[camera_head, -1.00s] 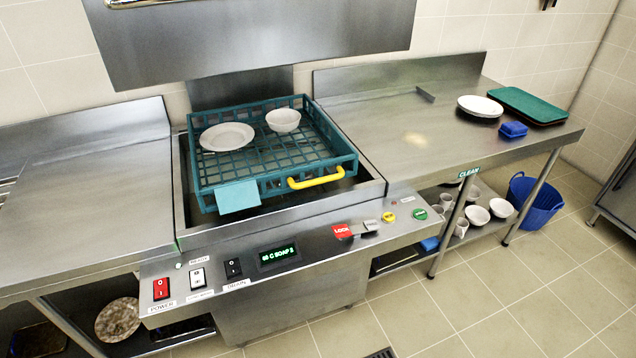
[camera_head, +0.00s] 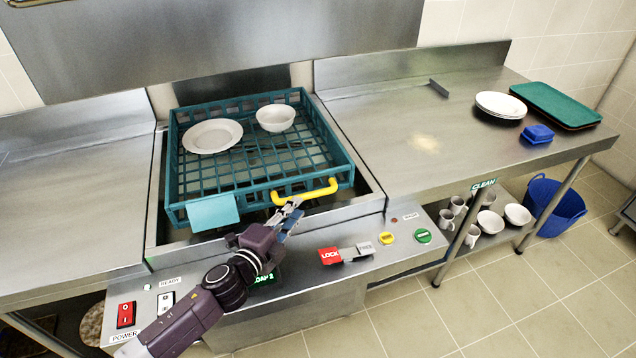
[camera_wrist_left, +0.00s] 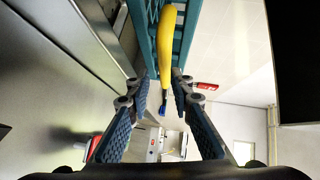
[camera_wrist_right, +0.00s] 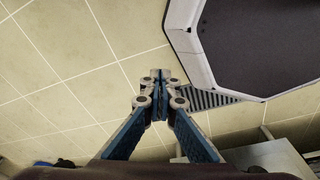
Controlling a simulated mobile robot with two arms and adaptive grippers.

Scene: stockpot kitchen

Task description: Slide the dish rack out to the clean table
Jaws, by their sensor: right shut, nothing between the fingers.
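The teal dish rack (camera_head: 258,198) sits in the steel washer bay, holding a white plate (camera_head: 213,136) and a white bowl (camera_head: 275,118). A yellow handle (camera_head: 318,190) is on its front side. My left gripper (camera_head: 291,208) is at the handle's left end. In the left wrist view, the open fingers (camera_wrist_left: 160,84) are spread on either side of the handle (camera_wrist_left: 167,45), which lies ahead between them; contact is unclear. My right gripper (camera_wrist_right: 157,77) is shut and empty, above the tiled floor. The clean table (camera_head: 400,125) adjoins the bay on the right.
The clean table's near part is bare. At its far end are white plates (camera_head: 501,105), green trays (camera_head: 556,104) and a blue box (camera_head: 537,134). A red LOCK switch (camera_head: 330,256) is on the front panel. A blue bucket (camera_head: 555,203) stands on the floor.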

